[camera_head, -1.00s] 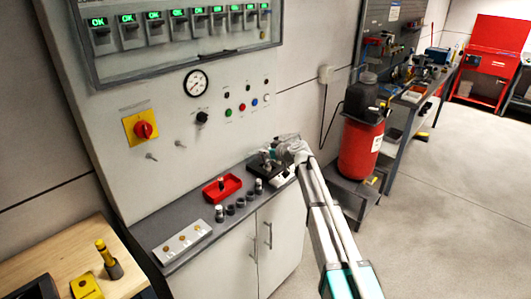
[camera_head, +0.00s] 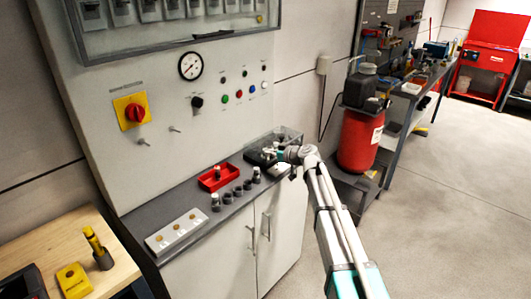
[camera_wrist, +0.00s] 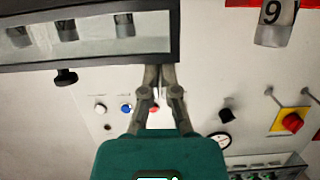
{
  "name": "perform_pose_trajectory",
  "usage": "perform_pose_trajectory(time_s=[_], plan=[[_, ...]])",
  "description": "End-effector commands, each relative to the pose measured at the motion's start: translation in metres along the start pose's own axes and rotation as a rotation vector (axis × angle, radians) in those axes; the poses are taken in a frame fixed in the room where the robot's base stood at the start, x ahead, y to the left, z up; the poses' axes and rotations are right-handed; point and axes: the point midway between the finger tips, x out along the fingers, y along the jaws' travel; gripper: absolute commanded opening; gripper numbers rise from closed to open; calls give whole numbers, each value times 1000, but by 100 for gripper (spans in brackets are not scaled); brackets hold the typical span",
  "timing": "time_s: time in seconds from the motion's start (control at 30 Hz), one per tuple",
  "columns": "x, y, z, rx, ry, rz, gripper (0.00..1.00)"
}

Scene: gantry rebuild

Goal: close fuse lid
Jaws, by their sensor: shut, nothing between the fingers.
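The fuse lid is a see-through plate in a dark frame (camera_wrist: 90,36), across the upper left of the wrist view, with a dark knob (camera_wrist: 65,77) at its edge. Several fuses show dimly through it.
A red tray (camera_head: 204,184) and several dark cylinders (camera_head: 238,190) stand left of the box on the grey bench. A control panel with a gauge (camera_head: 190,66) and red switch (camera_head: 135,112) rises behind. A red tank (camera_head: 358,140) is to the right.

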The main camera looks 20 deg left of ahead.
Motion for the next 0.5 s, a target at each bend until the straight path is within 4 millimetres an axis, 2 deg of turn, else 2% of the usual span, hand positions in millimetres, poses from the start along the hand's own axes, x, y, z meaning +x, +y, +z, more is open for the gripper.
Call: perform_pose_trajectory(time_s=[0.1,0.5], plan=[[-2,-2,8,-7,-11,-4,0],[-3,-3,10,-8,-13,-7,0]])
